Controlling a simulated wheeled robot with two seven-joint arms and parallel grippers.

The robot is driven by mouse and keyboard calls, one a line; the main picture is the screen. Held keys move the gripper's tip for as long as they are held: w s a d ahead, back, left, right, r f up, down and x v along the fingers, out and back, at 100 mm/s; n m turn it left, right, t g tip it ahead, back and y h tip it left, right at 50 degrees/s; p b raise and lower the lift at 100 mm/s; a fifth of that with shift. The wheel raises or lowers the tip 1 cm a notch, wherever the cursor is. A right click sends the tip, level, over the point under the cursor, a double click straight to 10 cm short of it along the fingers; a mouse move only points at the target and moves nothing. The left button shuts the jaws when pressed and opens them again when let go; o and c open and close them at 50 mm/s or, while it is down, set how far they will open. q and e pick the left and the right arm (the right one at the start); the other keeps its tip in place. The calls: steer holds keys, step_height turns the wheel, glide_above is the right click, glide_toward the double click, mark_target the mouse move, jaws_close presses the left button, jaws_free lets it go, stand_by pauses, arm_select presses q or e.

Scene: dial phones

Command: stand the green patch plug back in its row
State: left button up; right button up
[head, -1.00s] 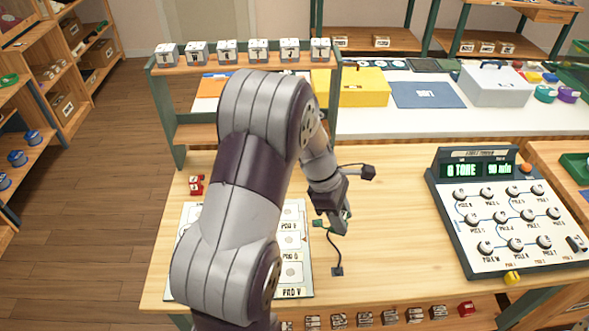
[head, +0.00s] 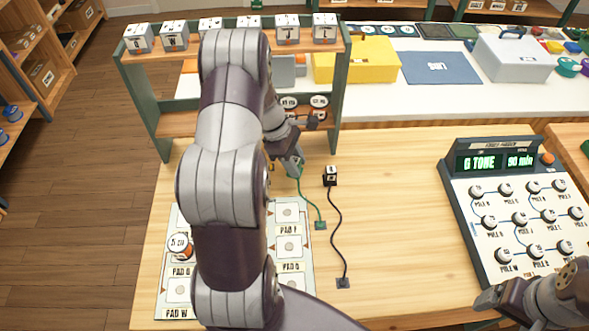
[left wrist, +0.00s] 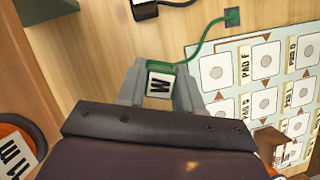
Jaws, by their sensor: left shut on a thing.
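The green patch plug (left wrist: 160,82), with a white face marked W, is held between the fingers of my left gripper (left wrist: 160,86) in the left wrist view. Its green cord (left wrist: 205,42) runs to a small dark green base on the table, which also shows in the head view (head: 320,225). In the head view my left gripper (head: 293,164) is over the table's back part, and the plug is mostly hidden there. A black plug (head: 330,176) stands to its right, its cord leading to a dark base (head: 343,283). My right gripper (head: 488,299) is at lower right, its fingers unclear.
A pad board (head: 290,266) lies front left, partly behind my arm, with a labelled knob (head: 180,246) on it. A shelf rack (head: 150,100) with labelled blocks stands behind. A dial panel (head: 515,215) is at right. The table between cords and panel is clear.

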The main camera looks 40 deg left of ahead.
arm_select(q)
steer(key=f, duration=0.3)
steer(key=shift+s+d+f, duration=0.2)
steer(key=shift+s, duration=0.1)
steer(key=shift+w+a+f, duration=0.15)
steer(key=shift+w+f, duration=0.05)
steer(key=shift+f, duration=0.15)
steer(key=o, duration=1)
steer(key=shift+o, duration=0.2)
steer(key=d+v, duration=0.1)
steer(key=v, duration=1.1)
steer(key=s+d+r+m+y, duration=0.2)
steer(key=s+d+m, duration=0.3)
steer(key=d+m, duration=0.5)
steer(key=s+d+r+m+y, duration=0.2)
steer(key=s+d+m, duration=0.3)
steer(key=d+m, duration=0.5)
steer(key=shift+s+r+m+p, duration=0.3)
steer(key=shift+m+p, duration=0.15)
steer(key=shift+m, duration=0.45)
